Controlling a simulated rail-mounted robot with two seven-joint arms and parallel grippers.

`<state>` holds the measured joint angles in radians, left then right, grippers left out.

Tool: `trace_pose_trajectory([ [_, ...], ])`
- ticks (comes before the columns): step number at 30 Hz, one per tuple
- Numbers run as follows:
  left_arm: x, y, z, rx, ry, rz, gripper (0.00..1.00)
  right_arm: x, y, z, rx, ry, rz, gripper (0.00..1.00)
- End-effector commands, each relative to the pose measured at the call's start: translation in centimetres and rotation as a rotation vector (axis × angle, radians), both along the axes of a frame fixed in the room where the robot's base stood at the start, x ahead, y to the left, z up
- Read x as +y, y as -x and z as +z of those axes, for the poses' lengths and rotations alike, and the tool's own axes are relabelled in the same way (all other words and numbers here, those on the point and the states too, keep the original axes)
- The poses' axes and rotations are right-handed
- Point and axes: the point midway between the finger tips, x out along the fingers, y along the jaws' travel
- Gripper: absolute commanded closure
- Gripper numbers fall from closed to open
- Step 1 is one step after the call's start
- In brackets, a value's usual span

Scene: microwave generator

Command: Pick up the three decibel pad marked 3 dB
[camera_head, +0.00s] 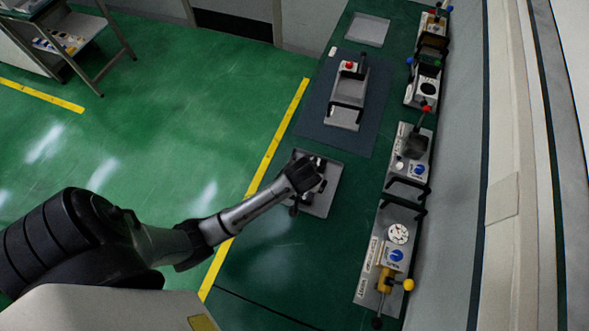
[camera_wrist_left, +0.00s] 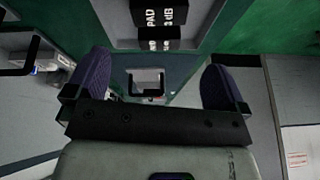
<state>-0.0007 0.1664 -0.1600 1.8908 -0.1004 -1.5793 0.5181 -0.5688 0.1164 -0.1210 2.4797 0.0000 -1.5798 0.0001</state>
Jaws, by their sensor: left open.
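The black pad marked "PAD 3 dB" (camera_wrist_left: 158,14) is at the top middle of the left wrist view, cut by the frame edge. A second band of white lettering shows just below it; I cannot tell whether it is the same pad's other face. The pad lies beyond my left gripper's fingertips (camera_wrist_left: 157,78), roughly midway between them sideways, and no finger touches it. My left gripper (camera_head: 303,178) is open and empty. In the head view it hangs over a grey tray (camera_head: 324,205) and hides much of what is in it. My right gripper is not in view.
A blue-grey mat (camera_head: 365,138) with a grey device (camera_head: 348,92) lies beyond the tray. Microwave bench units (camera_head: 408,155) line the bench's right side beside the wall. An empty light plate (camera_head: 368,30) lies at the far end. Bare green bench shows in front of the tray.

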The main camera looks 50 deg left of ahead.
Motion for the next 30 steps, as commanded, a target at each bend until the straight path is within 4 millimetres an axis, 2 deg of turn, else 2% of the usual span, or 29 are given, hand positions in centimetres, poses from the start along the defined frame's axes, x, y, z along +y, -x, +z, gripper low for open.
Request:
trace_pose_trajectory([
  [8, 0.1, -0.1, -0.2, -0.047, 0.064, 0.198, 0.00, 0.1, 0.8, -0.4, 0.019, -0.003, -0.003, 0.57],
  [11, 0.3, -0.4, -1.1, -0.050, 0.069, 0.217, 0.00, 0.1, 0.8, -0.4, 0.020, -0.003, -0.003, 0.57],
  [21, 1.5, -2.2, -6.2, -0.051, 0.070, 0.217, 0.00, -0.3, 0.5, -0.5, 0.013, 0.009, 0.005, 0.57],
  [30, 1.9, -2.8, -7.9, -0.053, 0.071, 0.217, 0.00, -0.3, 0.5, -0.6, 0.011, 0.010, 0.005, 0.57],
])
